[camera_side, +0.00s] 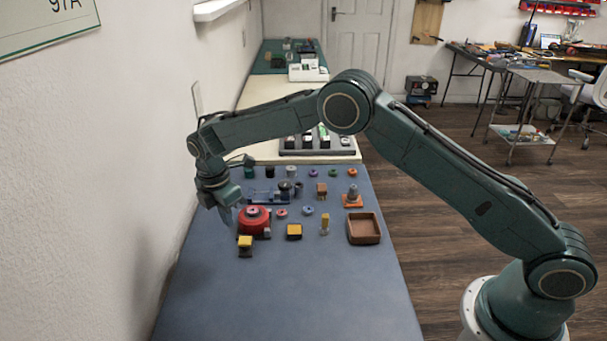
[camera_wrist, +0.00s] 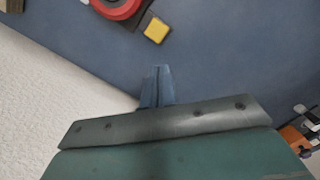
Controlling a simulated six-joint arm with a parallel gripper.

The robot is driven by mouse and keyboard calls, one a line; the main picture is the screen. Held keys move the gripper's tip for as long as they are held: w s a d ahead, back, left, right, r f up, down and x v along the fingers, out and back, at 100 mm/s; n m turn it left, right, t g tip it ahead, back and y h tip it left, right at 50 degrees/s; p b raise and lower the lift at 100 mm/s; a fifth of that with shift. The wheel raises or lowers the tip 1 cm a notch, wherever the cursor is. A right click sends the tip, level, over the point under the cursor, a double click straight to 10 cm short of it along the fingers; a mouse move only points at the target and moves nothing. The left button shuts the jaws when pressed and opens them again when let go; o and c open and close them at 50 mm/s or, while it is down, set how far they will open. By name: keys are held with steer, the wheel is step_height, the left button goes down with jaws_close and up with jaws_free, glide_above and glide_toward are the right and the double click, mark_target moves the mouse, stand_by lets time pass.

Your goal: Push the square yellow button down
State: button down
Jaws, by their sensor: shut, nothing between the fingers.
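A square yellow button (camera_side: 245,241) on a dark base stands on the blue-grey mat, just in front of a red round button (camera_side: 254,217). In the wrist view, a yellow square (camera_wrist: 157,30) lies beside the red round one (camera_wrist: 118,5), ahead of my fingertips. A second yellow-topped block (camera_side: 294,230) sits to the right in the side view. My gripper (camera_side: 227,216) is shut and empty, above the mat to the left of the red button. Its fingers also show in the wrist view (camera_wrist: 160,72), apart from the yellow square.
The white wall (camera_side: 90,180) is close on the left. A brown tray (camera_side: 364,229) stands at the right of the mat, and several small parts lie behind the buttons. The front of the mat (camera_side: 290,295) is clear.

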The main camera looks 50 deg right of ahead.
step_height(320, 180, up, 7)
steer(key=shift+a+f, duration=0.15)
steer(key=shift+a, duration=0.2)
stand_by(0.3)
steer(key=s+d+r+m+t, duration=0.1)
steer(key=s+d+r+m, duration=0.45)
steer(key=s+r, duration=0.35)
steer(key=s+d+r+m+t, duration=0.2)
steer(key=s+d+r+m, duration=0.35)
steer(key=r, duration=0.55)
steer(key=s+d+f+m+t, duration=0.1)
steer(key=s+d+m, duration=0.2)
steer(key=s, duration=1)
steer(key=s+d+f+m+t+y, duration=0.1)
steer(key=s+d+m, duration=0.2)
steer(key=s, duration=0.9)
steer(key=shift+s+f+m+t, duration=0.3)
steer(key=shift+s+m, duration=0.1)
steer(key=shift+m, duration=0.4)
